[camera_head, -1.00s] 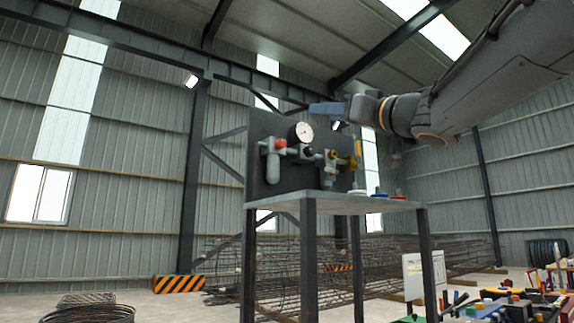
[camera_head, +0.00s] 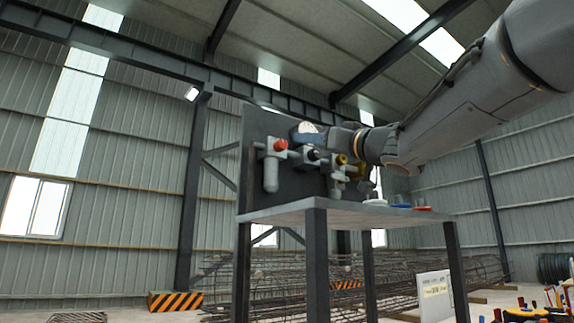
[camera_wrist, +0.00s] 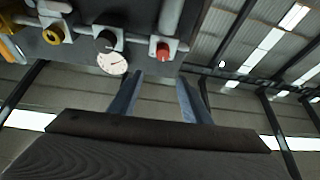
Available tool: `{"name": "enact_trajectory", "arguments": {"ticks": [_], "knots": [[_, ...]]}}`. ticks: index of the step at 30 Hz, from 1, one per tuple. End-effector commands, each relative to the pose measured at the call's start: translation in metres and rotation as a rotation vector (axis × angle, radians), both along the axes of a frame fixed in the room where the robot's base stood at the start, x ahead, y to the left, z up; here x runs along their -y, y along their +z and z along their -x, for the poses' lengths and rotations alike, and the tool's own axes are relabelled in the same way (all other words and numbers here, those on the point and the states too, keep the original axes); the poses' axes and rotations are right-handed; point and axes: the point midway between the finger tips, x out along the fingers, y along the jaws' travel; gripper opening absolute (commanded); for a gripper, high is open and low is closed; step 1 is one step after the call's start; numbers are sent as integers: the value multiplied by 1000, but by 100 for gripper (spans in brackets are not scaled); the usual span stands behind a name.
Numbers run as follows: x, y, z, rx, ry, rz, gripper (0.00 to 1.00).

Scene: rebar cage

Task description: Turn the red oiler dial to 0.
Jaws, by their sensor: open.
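The red oiler dial (camera_head: 280,145) is a small red knob on top of a grey unit on the dark upright panel (camera_head: 258,125). It also shows in the wrist view (camera_wrist: 163,52), beyond the fingertips and near the top. I cannot read its setting. My gripper (camera_head: 306,135) is in front of the panel, to the right of the red dial and overlapping the gauge in the head view. In the wrist view my gripper (camera_wrist: 158,82) has its two bluish fingers apart with nothing between them. The red dial is apart from the fingers.
A white round gauge (camera_wrist: 112,63), a black knob (camera_wrist: 105,41) and a yellow knob (camera_wrist: 53,34) sit along the same panel. The panel stands on a grey table (camera_head: 335,208) with small coloured discs at its right end. Rebar cages (camera_head: 290,290) lie behind.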

Motion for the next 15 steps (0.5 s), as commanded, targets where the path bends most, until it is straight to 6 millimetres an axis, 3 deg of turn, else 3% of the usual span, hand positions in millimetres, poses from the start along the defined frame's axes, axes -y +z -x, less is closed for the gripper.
{"name": "enact_trajectory", "arguments": {"ticks": [9,15], "knots": [[-43,0,-50,-3,7,0,44],[-59,14,-72,0,5,0,44]]}}
